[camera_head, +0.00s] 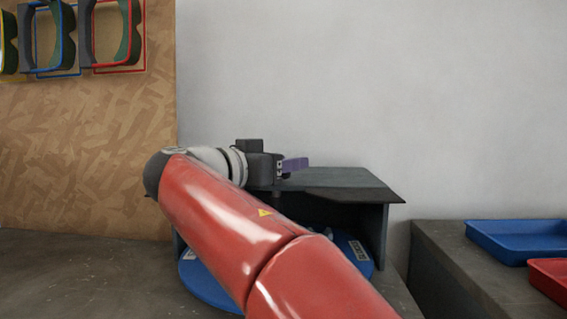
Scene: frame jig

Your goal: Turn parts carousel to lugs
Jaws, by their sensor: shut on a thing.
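The parts carousel shows as a blue disc (203,287) on the grey bench, under a dark hood. Pale labels show on its left and right sides, too small to read. A few small pale parts lie on it; my red arm hides most of the disc. My gripper (284,167) is at the hood's top, at its left rear as seen here. The fingertips are too small to see clearly. I cannot tell whether the purple piece touches the hood.
The dark hood (345,182) has a flat top and a side wall at right. A blue tray (515,238) and a red tray (550,278) stand on the right bench. Coloured frames (113,35) hang on the board at upper left. The left bench is bare.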

